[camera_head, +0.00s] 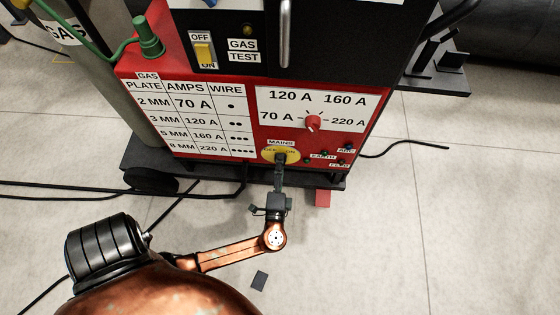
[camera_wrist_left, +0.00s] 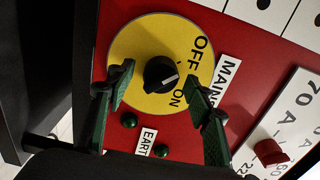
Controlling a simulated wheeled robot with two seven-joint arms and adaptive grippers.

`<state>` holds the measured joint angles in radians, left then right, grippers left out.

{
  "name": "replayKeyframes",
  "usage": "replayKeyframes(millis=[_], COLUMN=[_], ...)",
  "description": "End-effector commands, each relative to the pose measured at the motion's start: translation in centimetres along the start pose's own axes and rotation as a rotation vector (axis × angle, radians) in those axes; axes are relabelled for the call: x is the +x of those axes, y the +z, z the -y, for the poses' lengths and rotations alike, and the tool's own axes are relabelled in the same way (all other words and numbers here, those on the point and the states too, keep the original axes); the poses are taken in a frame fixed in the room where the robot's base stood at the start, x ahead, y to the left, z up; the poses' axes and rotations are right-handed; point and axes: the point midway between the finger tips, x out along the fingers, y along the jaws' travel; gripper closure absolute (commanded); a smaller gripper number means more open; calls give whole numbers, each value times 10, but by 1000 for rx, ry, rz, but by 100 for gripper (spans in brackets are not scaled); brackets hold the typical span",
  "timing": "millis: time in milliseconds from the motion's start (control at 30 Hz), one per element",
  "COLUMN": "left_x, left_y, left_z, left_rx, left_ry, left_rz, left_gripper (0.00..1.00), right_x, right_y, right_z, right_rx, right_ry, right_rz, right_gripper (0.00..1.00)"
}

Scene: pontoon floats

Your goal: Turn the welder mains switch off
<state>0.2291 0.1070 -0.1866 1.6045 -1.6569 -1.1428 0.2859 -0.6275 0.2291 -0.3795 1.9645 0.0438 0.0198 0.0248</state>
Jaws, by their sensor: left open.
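The welder mains switch is a black knob (camera_wrist_left: 160,74) on a round yellow plate (camera_wrist_left: 130,45) marked OFF and ON, beside a MAINS label. Its white line points to the right of the picture, toward the side with the two words; exactly which word is hard to tell. In the head view the yellow plate (camera_head: 293,153) sits low on the red welder front (camera_head: 245,165), and my gripper hides the knob. My left gripper (camera_head: 280,162) is open in front of it. In the wrist view its green fingers (camera_wrist_left: 160,76) stand either side of the knob, with visible gaps.
A red current dial (camera_head: 313,122) is above right of the mains switch. Small EARTH, ARC and FEED sockets (camera_head: 323,156) lie right of it. A yellow gas test switch (camera_head: 205,53) is higher up. Black cables (camera_head: 80,188) run across the pale floor.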

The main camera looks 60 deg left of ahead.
Motion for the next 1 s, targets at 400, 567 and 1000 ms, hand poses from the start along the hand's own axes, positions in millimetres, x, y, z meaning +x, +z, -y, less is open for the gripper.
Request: replayKeyframes(millis=[400,567,1000], left_x=[-40,-63,-76], left_y=[1,1,1], left_z=[-1,-1,0], left_rx=[0,1,0], left_ry=[3,3,0], left_rz=[0,0,1], left_gripper=[52,52,52], right_x=[0,0,0], right_y=[1,1,0], right_z=[0,0,0], right_rx=[0,0,0], right_ry=[-1,-1,0], right_rz=[2,2,1], right_gripper=[100,100,100])
